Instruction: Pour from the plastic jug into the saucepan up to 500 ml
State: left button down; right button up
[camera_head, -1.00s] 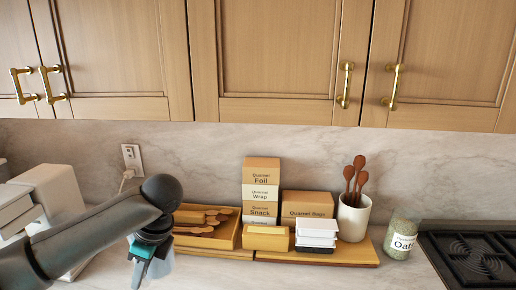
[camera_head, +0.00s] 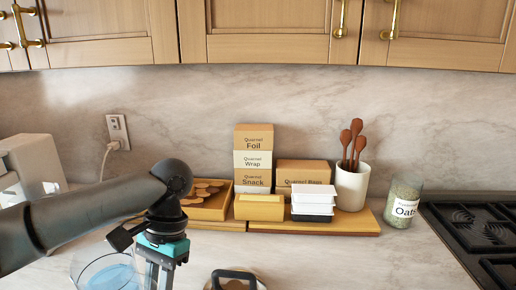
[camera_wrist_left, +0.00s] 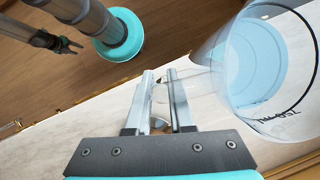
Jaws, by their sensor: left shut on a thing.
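The clear plastic jug (camera_head: 98,270) holds pale blue liquid and is cut off by the bottom edge of the head view. My left gripper (camera_head: 160,266) is beside it. In the left wrist view the gripper's two fingers (camera_wrist_left: 160,98) are shut on the jug's clear handle, and the jug (camera_wrist_left: 232,70) shows at upper right. A round thing with a dark arched handle (camera_head: 236,274) is at the bottom edge, right of the gripper; I cannot tell whether it is the saucepan. A small dark gripper, apparently my right one (camera_wrist_left: 66,46), shows far off in the wrist view.
A wooden board (camera_head: 350,222) bears boxes, white containers (camera_head: 313,196) and a cup of spoons (camera_head: 352,186). An oats jar (camera_head: 403,200) and a black hob (camera_head: 480,230) are at right.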

pick_arm(q)
jog(key=shift+s+d+f+n+h+b, duration=0.35)
jog(key=shift+s+n+b, duration=0.2)
jog(key=shift+n, duration=0.25)
jog(key=shift+s+d+f+n+h+b, duration=0.25)
jog(key=shift+s+f+n+b, duration=0.25)
jog(key=shift+n, duration=0.3)
jog(key=shift+s+d+f+n+h+b, duration=0.2)
jog(key=shift+s+f+n+h+b, duration=0.1)
jog(key=shift+s+n+b, duration=0.4)
jog(key=shift+w, duration=0.15)
